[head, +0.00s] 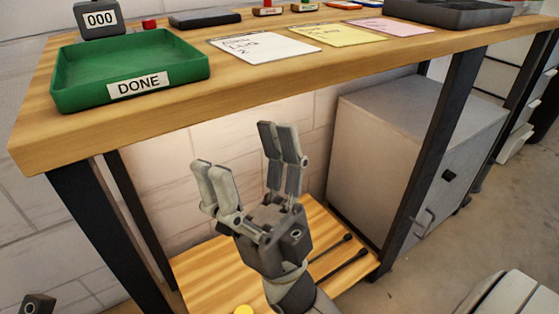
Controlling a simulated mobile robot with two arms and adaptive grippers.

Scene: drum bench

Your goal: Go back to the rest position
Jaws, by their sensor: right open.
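My right gripper (237,148) is raised in the middle of the head view, in front of the workbench (330,72) and below its top edge. Its fingers point up and stand apart, with nothing between them. It overlaps the lower shelf (205,270) in the picture and appears clear of the bench. A small grey piece, which looks like part of my left gripper, shows at the bottom left corner. Its fingers are out of sight.
Dark bench legs (440,150) and a grey cabinet (385,150) stand to the right. Dark rods (340,265) lie on the shelf.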

